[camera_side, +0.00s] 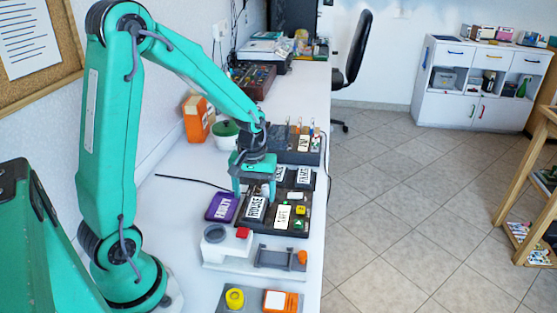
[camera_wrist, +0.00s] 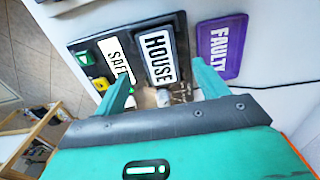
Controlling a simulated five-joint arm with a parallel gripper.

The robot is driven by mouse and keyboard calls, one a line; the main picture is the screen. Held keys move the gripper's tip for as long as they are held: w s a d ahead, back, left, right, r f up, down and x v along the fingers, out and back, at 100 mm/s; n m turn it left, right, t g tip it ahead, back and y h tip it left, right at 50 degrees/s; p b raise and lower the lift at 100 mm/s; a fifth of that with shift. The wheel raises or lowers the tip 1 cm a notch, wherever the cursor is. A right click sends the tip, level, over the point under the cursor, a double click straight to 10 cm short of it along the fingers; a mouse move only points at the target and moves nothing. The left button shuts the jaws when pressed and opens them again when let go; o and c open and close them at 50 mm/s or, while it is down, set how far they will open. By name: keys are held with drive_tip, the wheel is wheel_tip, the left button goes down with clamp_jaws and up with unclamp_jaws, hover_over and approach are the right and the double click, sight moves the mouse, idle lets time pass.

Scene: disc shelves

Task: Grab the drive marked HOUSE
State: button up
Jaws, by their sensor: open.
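The drive marked HOUSE (camera_side: 255,209) is a dark block with a white label, seated in a dark tray (camera_side: 241,222) on the white bench. In the wrist view the HOUSE drive (camera_wrist: 158,58) lies just ahead of my fingers, a little left of the middle. My gripper (camera_side: 255,196) is open and empty, low over the back end of the HOUSE drive. In the wrist view my gripper (camera_wrist: 165,80) has one finger on each side of that end. I cannot tell whether the fingers touch it.
A drive marked SAFE (camera_wrist: 117,58) sits beside HOUSE in the tray. A purple plate marked FAULTY (camera_side: 221,207) lies on the other side. More labelled drives (camera_side: 304,177) stand behind.

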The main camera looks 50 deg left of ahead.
sight(256, 207)
drive_tip(key=shift+f, duration=2.2)
drive_tip(key=shift+w, duration=0.1)
drive_tip(key=c, duration=1.2)
drive_tip(key=shift+o, duration=0.2)
drive_tip(key=shift+r, duration=0.2)
drive_tip(key=shift+r, duration=0.85)
wheel_tip(256, 207, up, 2)
drive_tip(key=shift+r, duration=0.2)
drive_tip(key=s+d+r, duration=0.3)
drive_tip(key=d+r, duration=0.3)
drive_tip(key=d, duration=0.5)
drive_tip(key=shift+s+r, duration=0.15)
drive_tip(key=shift+r, duration=0.15)
